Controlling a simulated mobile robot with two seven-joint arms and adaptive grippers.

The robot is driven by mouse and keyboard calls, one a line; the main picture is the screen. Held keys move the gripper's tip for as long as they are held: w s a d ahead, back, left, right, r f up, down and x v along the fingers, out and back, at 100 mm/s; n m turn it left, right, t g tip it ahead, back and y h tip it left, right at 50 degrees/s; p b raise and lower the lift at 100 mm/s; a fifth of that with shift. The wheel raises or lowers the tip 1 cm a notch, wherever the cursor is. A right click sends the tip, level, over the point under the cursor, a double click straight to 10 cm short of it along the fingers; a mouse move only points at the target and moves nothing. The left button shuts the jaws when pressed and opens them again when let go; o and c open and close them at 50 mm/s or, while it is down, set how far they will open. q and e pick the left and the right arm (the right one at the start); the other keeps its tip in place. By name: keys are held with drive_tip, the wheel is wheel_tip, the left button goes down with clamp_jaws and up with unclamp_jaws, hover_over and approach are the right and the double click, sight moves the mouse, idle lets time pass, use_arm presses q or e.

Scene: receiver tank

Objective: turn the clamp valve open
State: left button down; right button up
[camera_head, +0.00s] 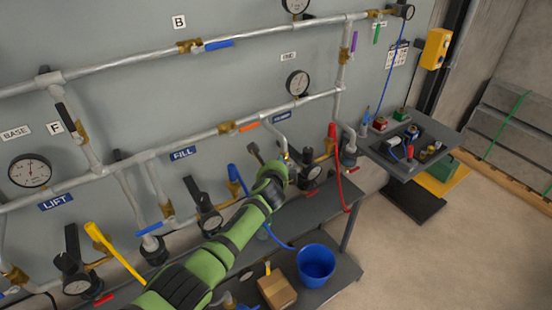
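A blue label (281,117), whose text is too small to read surely but may say CLAMP, is on the wall above the middle pipe. A brass valve with an orange lever (249,127) sits on that pipe just left of the label; the lever lies along the pipe. My green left arm (208,263) reaches up from the lower left. Its end (272,176) is below the label, in front of dark fittings. The gripper fingers are hidden behind or blended with these fittings, so their opening cannot be told. My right gripper is out of view.
A black gauge (297,83) hangs above the middle pipe. A red lever (332,132) and red hose are at the right. A yellow lever (113,250) juts out at lower left. A blue bucket (316,264) and cardboard box (277,290) stand on the lower shelf.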

use_arm(q)
drive_tip(key=shift+w+r, duration=0.1)
drive_tip(key=shift+r, duration=0.15)
drive_tip(key=c, duration=1)
unclamp_jaws()
drive_tip(key=shift+f, duration=0.1)
drive_tip(key=shift+v, duration=6)
drive_tip(key=shift+d, duration=0.15)
